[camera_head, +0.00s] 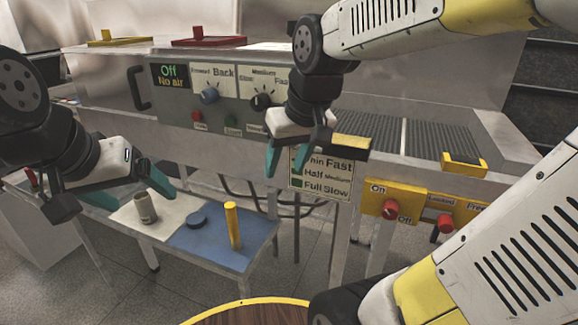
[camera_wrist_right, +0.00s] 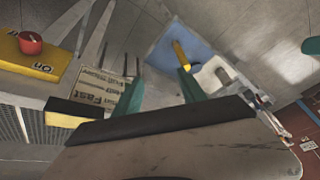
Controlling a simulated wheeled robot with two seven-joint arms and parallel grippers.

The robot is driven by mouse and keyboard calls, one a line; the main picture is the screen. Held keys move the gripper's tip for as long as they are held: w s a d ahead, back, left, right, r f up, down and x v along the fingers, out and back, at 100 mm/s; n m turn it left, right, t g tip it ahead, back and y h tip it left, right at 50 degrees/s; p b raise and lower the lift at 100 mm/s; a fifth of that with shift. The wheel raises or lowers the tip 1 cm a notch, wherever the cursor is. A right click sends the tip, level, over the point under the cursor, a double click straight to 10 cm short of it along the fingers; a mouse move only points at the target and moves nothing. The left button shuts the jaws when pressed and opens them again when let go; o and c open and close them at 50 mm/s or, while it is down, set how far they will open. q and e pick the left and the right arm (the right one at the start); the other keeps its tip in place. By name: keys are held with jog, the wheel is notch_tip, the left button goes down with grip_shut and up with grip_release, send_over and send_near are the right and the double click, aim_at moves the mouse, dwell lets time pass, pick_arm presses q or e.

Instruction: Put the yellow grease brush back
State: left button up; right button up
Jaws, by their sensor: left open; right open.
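The yellow grease brush (camera_head: 233,226) appears as a slim yellow cylinder standing upright on the blue half of a low side table (camera_head: 250,262). It also shows in the right wrist view (camera_wrist_right: 180,52), beyond the fingertips. My right gripper (camera_head: 287,163) is open and empty, above and to the right of the brush, in front of the machine. Its teal fingers also show in the right wrist view (camera_wrist_right: 160,92). My left gripper (camera_head: 130,192) is open and empty, at the left of the low table near the grey cup.
A grey cup (camera_head: 145,207) stands on the table's pale half, and a dark round lid (camera_head: 196,221) lies near the brush. The machine's knob panel (camera_head: 225,97) stands behind. A yellow switch box (camera_head: 420,210) is at right. A round wooden top (camera_head: 250,312) is at the front edge.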

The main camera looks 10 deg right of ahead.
jog(key=s, duration=0.1)
jog(key=s+d+m+t, duration=0.1)
jog(key=s, duration=0.1)
jog(key=s+d+t, duration=0.1)
jog(key=s, duration=0.1)
jog(key=shift+s+r+m+y, duration=0.25)
jog(key=shift+r+m+y, duration=0.05)
jog(key=shift+r+m, duration=0.1)
